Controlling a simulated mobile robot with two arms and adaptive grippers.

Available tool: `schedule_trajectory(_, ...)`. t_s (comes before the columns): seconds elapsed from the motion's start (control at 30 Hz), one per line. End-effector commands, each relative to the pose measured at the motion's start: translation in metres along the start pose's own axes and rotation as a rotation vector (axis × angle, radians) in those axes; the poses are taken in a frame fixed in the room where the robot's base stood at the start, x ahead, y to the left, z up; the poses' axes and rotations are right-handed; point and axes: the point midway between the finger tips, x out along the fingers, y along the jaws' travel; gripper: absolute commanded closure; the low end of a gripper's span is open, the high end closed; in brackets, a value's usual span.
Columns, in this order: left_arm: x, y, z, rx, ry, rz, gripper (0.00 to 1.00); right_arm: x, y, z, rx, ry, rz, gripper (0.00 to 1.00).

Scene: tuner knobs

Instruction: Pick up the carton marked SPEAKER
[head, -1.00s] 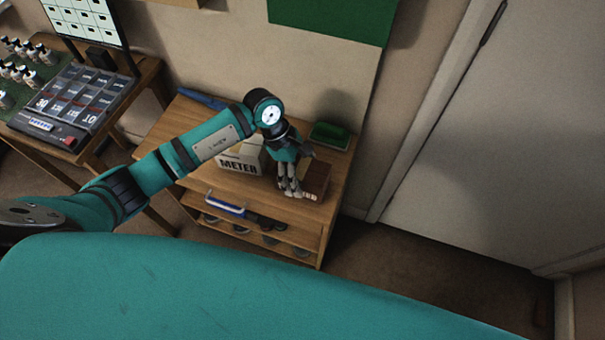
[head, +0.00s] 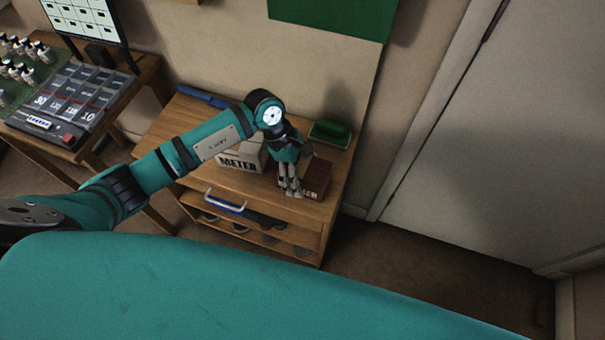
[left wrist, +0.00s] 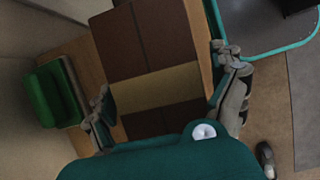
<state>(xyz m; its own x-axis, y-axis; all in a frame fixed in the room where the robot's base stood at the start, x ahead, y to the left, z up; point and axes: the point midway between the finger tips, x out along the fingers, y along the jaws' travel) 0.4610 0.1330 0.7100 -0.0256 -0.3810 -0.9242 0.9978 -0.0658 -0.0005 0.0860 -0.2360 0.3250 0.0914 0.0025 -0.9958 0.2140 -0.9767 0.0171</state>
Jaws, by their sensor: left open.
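A dark brown carton (head: 318,176) stands at the right front of the wooden shelf unit's top. Only the last letters of its marking, seemingly "ER", show beside my fingers; the rest is hidden. My left gripper (head: 290,188) points down at the carton's left side in the head view. In the left wrist view, the carton's top with a tan tape band (left wrist: 155,88) lies between the two spread fingers of the open left gripper (left wrist: 168,100). I cannot tell whether either finger touches it. My right gripper is not in view.
A white carton marked METER (head: 240,160) stands close left, partly behind my arm. A green brush-like object (head: 330,133) lies behind the brown carton. The wooden unit (head: 180,125) has lower shelves holding dark round items. A table with a device (head: 70,105) stands left.

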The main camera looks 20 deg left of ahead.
Motion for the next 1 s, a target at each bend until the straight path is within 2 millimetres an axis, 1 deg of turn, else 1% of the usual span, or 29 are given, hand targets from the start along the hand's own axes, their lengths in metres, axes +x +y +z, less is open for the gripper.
schedule_trajectory(0.27,-0.0001,0.0002,0.0001,0.0,0.0,0.001,0.06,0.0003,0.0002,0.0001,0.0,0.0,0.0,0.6)
schedule_trajectory(0.37,0.0,0.0002,0.0001,0.0,-0.001,0.001,0.18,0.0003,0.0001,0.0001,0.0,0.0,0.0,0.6)
schedule_trajectory(0.7,0.0,0.0003,0.0002,0.0,-0.001,0.001,0.62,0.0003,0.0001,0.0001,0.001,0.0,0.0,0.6)
schedule_trajectory(1.0,-0.0001,0.0004,0.0004,0.0,-0.001,0.001,0.63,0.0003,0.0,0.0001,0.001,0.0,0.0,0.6)
